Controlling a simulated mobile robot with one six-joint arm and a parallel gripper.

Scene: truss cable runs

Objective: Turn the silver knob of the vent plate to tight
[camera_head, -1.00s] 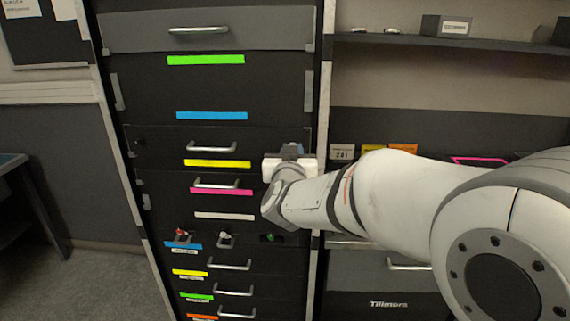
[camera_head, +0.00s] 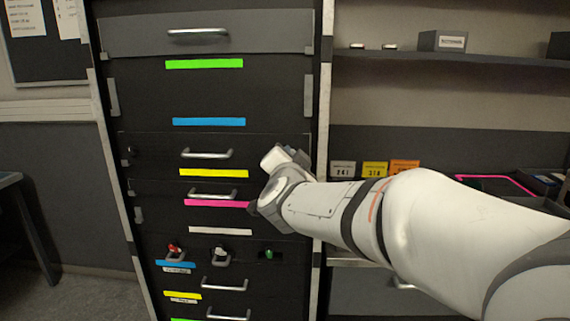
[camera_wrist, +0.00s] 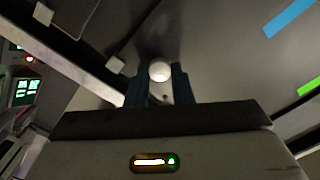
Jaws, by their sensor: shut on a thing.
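In the wrist view a round, pale silver knob (camera_wrist: 159,71) sits between the two dark fingers of my gripper (camera_wrist: 158,86). The fingers are shut on it, one on each side. The grey plate surface (camera_wrist: 215,65) lies behind the knob. In the head view my gripper (camera_head: 292,153) is at the right edge of the dark cabinet front, level with the panel above the yellow strip. Its tilted white body and my wrist hide the knob there. No mark showing how tight the knob is can be made out.
The cabinet has several drawers with bar handles (camera_head: 207,153) and coloured strips (camera_head: 209,122). Red, white and green controls (camera_head: 269,254) sit lower down. A pale upright post (camera_head: 322,110) stands just right of my gripper, with shelves (camera_head: 450,55) beyond it.

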